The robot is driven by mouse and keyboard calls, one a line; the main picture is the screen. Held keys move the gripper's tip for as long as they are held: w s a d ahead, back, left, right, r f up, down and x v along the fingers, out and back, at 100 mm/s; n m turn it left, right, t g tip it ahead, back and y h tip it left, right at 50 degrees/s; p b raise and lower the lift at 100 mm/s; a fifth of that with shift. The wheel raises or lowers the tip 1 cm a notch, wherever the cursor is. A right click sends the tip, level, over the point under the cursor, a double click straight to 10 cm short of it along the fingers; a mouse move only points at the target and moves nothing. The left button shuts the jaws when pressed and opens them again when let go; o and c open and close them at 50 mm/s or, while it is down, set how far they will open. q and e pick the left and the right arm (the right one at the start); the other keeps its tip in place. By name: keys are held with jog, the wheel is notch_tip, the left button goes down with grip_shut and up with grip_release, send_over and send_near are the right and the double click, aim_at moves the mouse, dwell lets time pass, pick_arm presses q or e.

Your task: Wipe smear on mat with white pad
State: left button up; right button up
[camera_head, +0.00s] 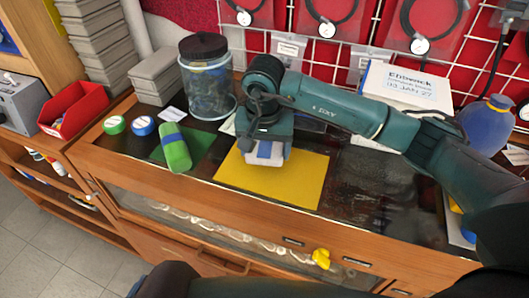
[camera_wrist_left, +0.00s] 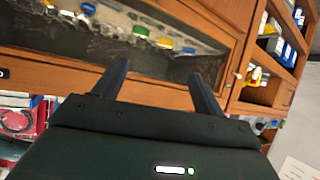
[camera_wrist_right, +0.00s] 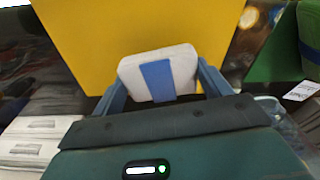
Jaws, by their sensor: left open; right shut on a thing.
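The yellow mat (camera_head: 300,185) lies on the dark bench top, and it fills the upper middle of the right wrist view (camera_wrist_right: 130,25). My right gripper (camera_head: 266,157) is shut on the white pad (camera_head: 263,160), which has a blue stripe. In the right wrist view the pad (camera_wrist_right: 184,74) sits between the fingers, over the mat; I cannot tell whether it touches the mat. I see no smear on the visible part of the mat; the arm and pad hide some of it. My left gripper (camera_wrist_left: 157,80) is open and empty in front of the wooden cabinet.
A lidded clear jar (camera_head: 207,85) stands behind. Green (camera_head: 115,125) and blue (camera_head: 143,126) round items, a red bin (camera_head: 75,108) and a white box (camera_head: 405,85) are nearby.

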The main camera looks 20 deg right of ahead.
jog(key=shift+s+d+r, duration=0.1)
jog(key=shift+r, duration=0.45)
jog(key=shift+r+p, duration=0.35)
jog(key=shift+p, duration=0.05)
jog(key=shift+r, duration=0.4)
jog(key=shift+r+p, duration=0.55)
jog(key=shift+r, duration=0.2)
jog(key=shift+r+p, duration=0.3)
jog(key=shift+r, duration=0.35)
pick_arm(q)
jog(key=shift+s+a+y, duration=0.2)
jog(key=shift+s+y, duration=0.2)
jog(key=shift+s, duration=0.1)
